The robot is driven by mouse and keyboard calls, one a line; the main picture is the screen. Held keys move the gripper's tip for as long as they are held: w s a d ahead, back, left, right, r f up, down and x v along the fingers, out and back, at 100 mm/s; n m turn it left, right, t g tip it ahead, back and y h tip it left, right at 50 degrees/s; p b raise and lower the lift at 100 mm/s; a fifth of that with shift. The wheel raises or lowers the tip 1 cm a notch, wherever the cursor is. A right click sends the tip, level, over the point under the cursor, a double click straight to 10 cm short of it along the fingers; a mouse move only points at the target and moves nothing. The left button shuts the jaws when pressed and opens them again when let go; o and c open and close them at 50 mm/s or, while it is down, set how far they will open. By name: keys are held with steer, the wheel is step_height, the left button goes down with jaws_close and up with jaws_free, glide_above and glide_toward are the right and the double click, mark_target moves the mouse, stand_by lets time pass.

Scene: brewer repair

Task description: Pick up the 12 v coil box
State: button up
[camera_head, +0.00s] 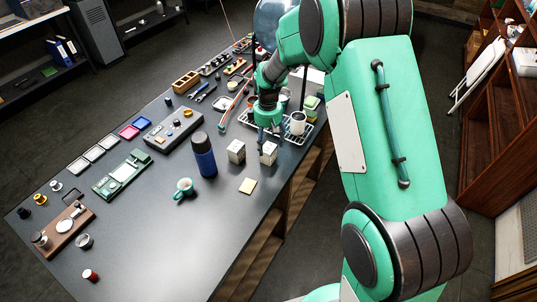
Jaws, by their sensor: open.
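Two small pale boxes stand side by side on the dark workbench (225,215), a left box (236,152) and a right box (268,154). Both have small dark markings, too small to read, so I cannot tell which is the 12 V coil box. My gripper (269,139) points down just above and behind the right box, with its fingers open. I cannot tell whether a finger touches that box. My wrist and arm hide part of the bench behind.
A dark blue bottle (203,156) stands left of the boxes. A white cup (297,123) sits on a rack close to my gripper's right. The front bench surface is mostly clear.

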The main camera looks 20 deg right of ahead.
mark_target(269, 147)
steer(key=shift+f, duration=0.1)
steer(key=shift+d+f+b, duration=0.15)
steer(key=shift+f+b, duration=0.15)
steer(key=shift+f, duration=2.2)
steer(key=c, duration=1.5)
steer(key=shift+o, duration=0.2)
steer(key=shift+r, duration=0.15)
steer(key=shift+r, duration=0.5)
steer(key=shift+s+r, duration=0.2)
steer(key=shift+r, duration=0.4)
steer(key=shift+s+r, duration=0.15)
steer(key=shift+r, duration=0.45)
steer(key=s+r+p, duration=0.1)
steer(key=s, duration=1.4)
steer(key=shift+s+d+r, duration=0.15)
steer(key=shift+s+r, duration=0.05)
